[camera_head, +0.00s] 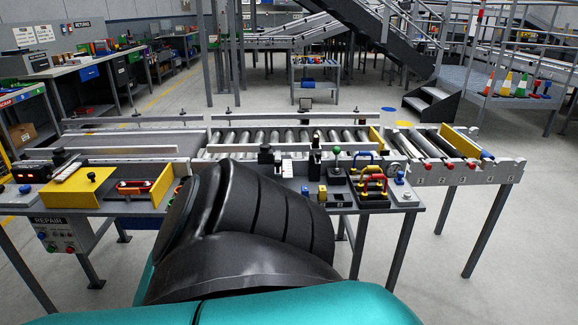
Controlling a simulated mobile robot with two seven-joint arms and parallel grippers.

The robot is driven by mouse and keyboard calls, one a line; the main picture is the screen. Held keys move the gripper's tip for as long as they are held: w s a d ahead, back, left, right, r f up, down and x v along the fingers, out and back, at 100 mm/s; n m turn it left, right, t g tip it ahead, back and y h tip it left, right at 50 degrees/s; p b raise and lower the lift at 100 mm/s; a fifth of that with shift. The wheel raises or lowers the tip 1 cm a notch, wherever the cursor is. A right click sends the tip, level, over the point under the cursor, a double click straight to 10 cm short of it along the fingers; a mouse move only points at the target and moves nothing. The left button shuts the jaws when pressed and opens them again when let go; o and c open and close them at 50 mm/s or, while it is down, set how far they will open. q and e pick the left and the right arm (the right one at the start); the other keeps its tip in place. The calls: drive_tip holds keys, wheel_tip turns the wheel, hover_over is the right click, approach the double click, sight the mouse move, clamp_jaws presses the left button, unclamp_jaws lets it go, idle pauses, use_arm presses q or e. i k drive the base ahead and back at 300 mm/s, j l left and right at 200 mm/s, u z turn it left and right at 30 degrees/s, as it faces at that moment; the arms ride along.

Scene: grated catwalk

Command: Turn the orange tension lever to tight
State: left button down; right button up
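I cannot clearly make out an orange tension lever. A small orange-red part (134,184) lies at the left of the front bench, beside a yellow box (78,188); whether it is the lever is too small to tell. A lever with a green ball knob (337,150) stands upright on the right part of the bench. Neither of my grippers is in view. A large black and teal part of my own body fills the lower middle and hides part of the bench's front edge.
A roller conveyor (290,137) runs behind the bench (405,205). Red and yellow handles (373,183) and a blue-topped knob (400,178) crowd the bench's right end. A REPAIR panel (62,234) hangs at the front left. Floor is clear at right.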

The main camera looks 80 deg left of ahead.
sight(125, 191)
drive_tip(key=u, duration=3.7)
